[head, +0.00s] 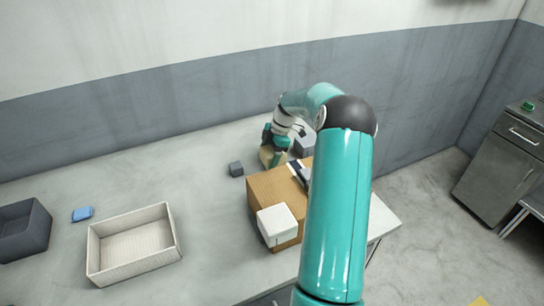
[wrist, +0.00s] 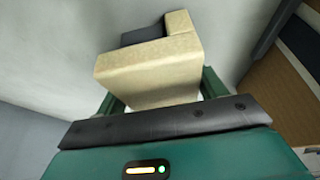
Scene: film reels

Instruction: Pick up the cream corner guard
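The cream corner guard (wrist: 150,66) is an angled, L-shaped piece in the wrist view, with a dark grey piece (wrist: 143,35) showing behind its inner corner. My gripper (wrist: 160,92) has its two green fingers on either side of the guard's lower part. The fingers lie very close to its sides; whether both press on it is unclear. In the head view, the guard (head: 267,156) shows low at the tabletop beside my gripper (head: 275,158), partly hidden by it. I cannot tell whether it rests on the table.
A cardboard box (head: 262,188) with a white block (head: 277,222) stands just in front. A small dark cube (head: 236,169) is left of the guard, and a grey block (head: 305,146) is right. A cream tray (head: 133,262), blue block (head: 82,214) and dark bin (head: 38,236) are farther left.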

